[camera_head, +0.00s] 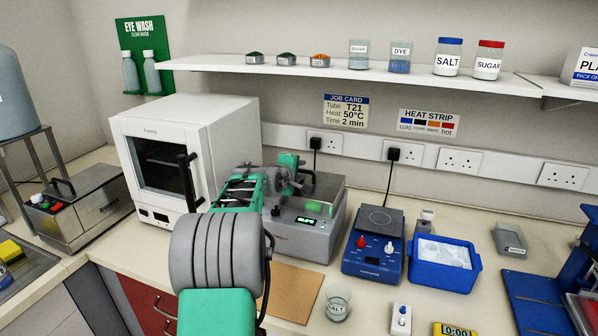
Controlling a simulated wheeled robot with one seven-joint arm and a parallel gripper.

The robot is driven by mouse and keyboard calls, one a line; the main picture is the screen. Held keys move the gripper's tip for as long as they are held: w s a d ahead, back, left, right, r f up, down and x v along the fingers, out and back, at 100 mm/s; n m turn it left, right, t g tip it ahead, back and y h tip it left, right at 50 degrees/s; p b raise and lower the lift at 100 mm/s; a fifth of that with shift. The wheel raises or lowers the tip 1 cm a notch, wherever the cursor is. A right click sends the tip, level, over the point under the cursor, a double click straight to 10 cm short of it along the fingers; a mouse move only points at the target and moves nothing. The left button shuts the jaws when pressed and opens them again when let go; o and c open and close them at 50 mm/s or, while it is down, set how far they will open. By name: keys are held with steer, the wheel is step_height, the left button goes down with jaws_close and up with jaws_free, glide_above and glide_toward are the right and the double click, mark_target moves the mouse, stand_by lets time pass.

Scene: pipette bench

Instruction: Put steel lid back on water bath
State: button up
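A steel box with a dark knob and a lit green display (310,235) stands mid-bench and looks like the water bath. My gripper (294,180) is over the back of this box. Its fingers are small and partly hidden by my arm, and I cannot tell whether they hold anything. No separate steel lid can be made out. Another steel box (92,215), with a dark handle on top and coloured buttons, stands at the far left.
A white oven (190,130) stands left of the middle box. A brown board (292,290) lies in front. The shelf (330,67) holds jars and dishes.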

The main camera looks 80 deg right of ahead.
steer(key=shift+r, duration=0.1)
steer(key=shift+a+r, duration=0.1)
steer(key=shift+r, duration=0.1)
steer(key=b+v, duration=0.2)
steer(key=v, duration=1)
steer(key=w+a+f+t+y, duration=0.3)
steer(key=w+a+f, duration=0.1)
steer(key=w+a, duration=0.8)
steer(key=w+a+f+t+y, duration=0.3)
steer(key=w+a+f, duration=0.1)
steer(key=w+a, duration=0.8)
steer(key=a+f+n+y, duration=0.1)
steer(key=a+f+y, duration=0.25)
steer(key=a, duration=1.05)
steer(key=a+f+y, duration=0.3)
steer(key=a+f, duration=0.1)
steer(key=a, duration=1)
steer(key=s+a+f+g+y, duration=0.1)
steer(key=s+a+f, duration=0.2)
steer(key=s+a, duration=0.3)
steer(key=a, duration=0.3)
steer(key=shift+s, duration=0.4)
steer(key=shift+a+y, duration=0.1)
steer(key=shift+y, duration=0.15)
